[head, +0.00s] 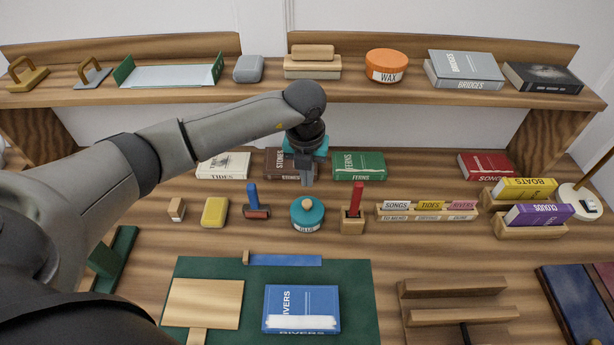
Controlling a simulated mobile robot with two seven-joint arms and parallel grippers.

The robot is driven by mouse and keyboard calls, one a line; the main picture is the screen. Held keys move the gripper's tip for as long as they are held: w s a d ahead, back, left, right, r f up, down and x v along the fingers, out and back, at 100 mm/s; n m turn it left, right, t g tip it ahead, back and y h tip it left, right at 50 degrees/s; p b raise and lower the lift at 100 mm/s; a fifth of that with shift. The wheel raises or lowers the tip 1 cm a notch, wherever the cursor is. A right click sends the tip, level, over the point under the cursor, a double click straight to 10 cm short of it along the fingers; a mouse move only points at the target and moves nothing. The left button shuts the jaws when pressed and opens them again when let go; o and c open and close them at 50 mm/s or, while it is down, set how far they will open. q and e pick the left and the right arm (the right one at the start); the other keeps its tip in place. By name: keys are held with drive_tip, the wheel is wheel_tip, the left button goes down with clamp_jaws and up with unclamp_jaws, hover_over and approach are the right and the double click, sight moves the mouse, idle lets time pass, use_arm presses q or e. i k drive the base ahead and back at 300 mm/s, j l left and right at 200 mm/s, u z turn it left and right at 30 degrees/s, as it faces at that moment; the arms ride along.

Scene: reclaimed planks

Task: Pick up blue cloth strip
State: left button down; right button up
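The blue cloth strip (285,260) lies flat along the back edge of the green mat (355,285), with a small wooden piece at its left end. My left gripper (306,182) points down above the work table, behind the strip and well apart from it. It hangs over or just behind the teal glue pot (307,215). Its fingers look close together, but the angle does not show whether they are open or shut. I see nothing held in it. My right gripper is not in view.
A blue RIVERS book (301,308) and a wooden board (203,303) lie on the mat in front of the strip. A red-handled tool in a wooden block (352,221) and a blue-handled tool (256,210) stand beside the glue pot. A shelf (345,93) runs above.

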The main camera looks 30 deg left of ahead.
sight(248, 260)
drive_tip(key=k, duration=1.5)
